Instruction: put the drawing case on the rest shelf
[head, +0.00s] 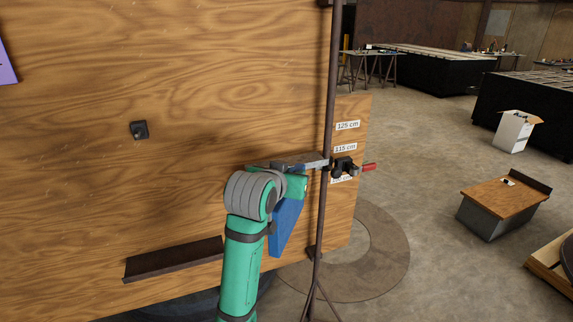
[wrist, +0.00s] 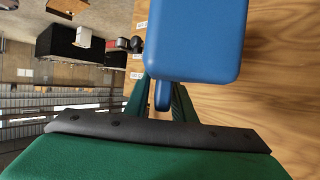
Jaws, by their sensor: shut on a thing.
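The blue drawing case (head: 286,228) hangs below my gripper (head: 294,188) in front of the wooden panel, clear of the floor. Its broad blue body (wrist: 195,40) fills the top middle of the wrist view. A narrow blue part of it sits between the green fingers of my gripper (wrist: 162,98), which is shut on it. My arm hides part of the case in the head view. The rest shelf, seemingly the dark brown ledge (head: 172,260) low on the panel, is empty where visible. It lies left of and lower than the case, apart from it; its right end meets my arm's outline.
A dark upright pole (head: 329,110) carries a grey bar and a red-handled clamp (head: 368,167) close beside my gripper. A black knob (head: 139,130) sticks out of the panel (head: 200,60). Height labels (head: 347,126) are on the right. The panel between knob and ledge is bare.

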